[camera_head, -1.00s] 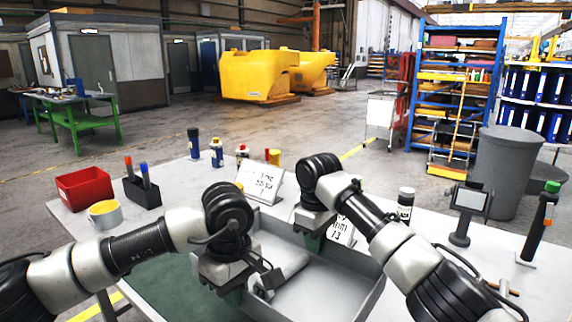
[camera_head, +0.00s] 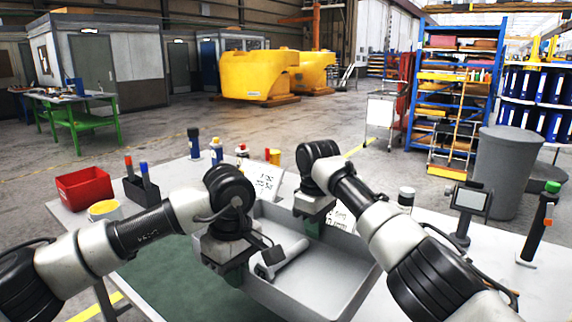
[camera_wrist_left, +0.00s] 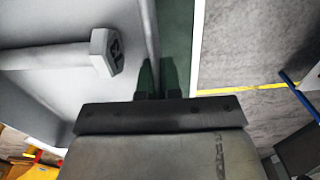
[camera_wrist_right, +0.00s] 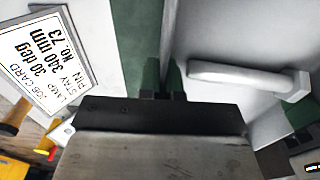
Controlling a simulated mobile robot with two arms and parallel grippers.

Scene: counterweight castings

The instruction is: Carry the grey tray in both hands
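The grey tray (camera_head: 337,272) is a shallow open box over the work table, in the middle of the head view. My left gripper (camera_head: 234,278) is shut on its left wall; in the left wrist view the fingers (camera_wrist_left: 159,78) straddle the wall. My right gripper (camera_head: 314,228) is shut on the far right wall, and the right wrist view shows its fingers (camera_wrist_right: 168,78) around that wall. A grey bar with a blocky, numbered end (camera_head: 287,258) lies inside the tray; it also shows in the left wrist view (camera_wrist_left: 112,52). The gap under the tray is hidden.
A green mat (camera_head: 165,275) covers the table's left part. A job card (camera_wrist_right: 45,60) stands close to my right gripper. A small screen (camera_head: 470,202) stands at the right.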

